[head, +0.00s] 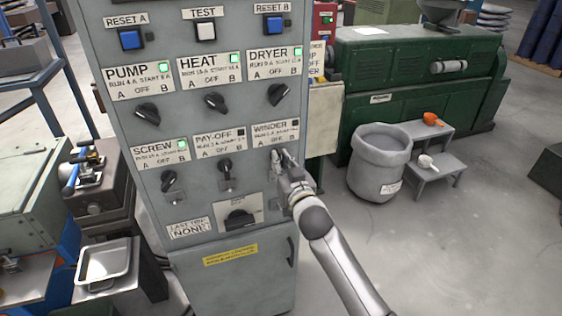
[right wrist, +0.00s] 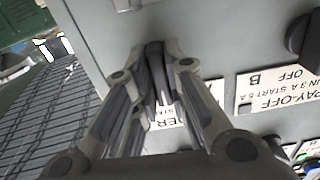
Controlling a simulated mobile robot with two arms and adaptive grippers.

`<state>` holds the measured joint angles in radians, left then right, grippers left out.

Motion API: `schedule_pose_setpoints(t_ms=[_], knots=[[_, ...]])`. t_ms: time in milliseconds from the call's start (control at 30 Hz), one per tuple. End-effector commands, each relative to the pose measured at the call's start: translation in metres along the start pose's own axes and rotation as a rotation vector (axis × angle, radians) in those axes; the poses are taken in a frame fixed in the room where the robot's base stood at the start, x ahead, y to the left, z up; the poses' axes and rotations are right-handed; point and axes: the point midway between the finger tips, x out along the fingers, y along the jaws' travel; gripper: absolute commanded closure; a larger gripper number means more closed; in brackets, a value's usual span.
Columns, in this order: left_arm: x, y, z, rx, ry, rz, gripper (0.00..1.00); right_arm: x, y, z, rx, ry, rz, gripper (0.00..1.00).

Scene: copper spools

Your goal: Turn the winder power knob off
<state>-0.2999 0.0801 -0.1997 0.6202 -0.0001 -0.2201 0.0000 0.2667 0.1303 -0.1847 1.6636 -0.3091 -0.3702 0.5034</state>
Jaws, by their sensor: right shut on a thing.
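The winder label (head: 275,134) is at the right end of the lower row on the grey control cabinet (head: 230,262). Its small lamp (head: 296,123) looks dark. My right gripper (head: 277,156) is at the panel just below this label and hides the knob in the head view. In the right wrist view, the gripper (right wrist: 156,55) is shut on the dark winder knob (right wrist: 154,62), one finger on each side. The winder label is partly hidden behind the fingers there. The knob's exact pointing is hard to tell. My left gripper is not in view.
The pay-off knob (head: 225,165) and screw knob (head: 168,181) are to the left; the dryer knob (head: 278,94) is above. Pump, heat, dryer and screw lamps glow green; the pay-off lamp is dark. A grey bin (head: 380,160) and steps (head: 436,166) stand to the right.

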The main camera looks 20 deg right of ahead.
Motion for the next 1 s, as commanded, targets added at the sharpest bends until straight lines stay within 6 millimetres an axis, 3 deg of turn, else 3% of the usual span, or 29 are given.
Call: schedule_pose_setpoints(t_ms=[567, 600, 767, 1000], knots=[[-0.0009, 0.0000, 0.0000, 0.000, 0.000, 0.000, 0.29, 0.0000, 0.0002, 0.0004, -0.042, 0.000, 0.000, 1.00], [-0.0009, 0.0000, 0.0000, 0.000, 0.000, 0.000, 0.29, 0.0000, 0.0002, 0.0004, -0.042, -0.001, 0.000, 0.85], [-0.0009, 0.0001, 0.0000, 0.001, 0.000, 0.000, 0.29, 0.0000, 0.0002, 0.0003, -0.041, 0.000, 0.000, 0.65], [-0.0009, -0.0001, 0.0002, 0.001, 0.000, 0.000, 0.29, 0.0000, 0.0002, 0.0001, -0.041, 0.000, 0.000, 0.65]])
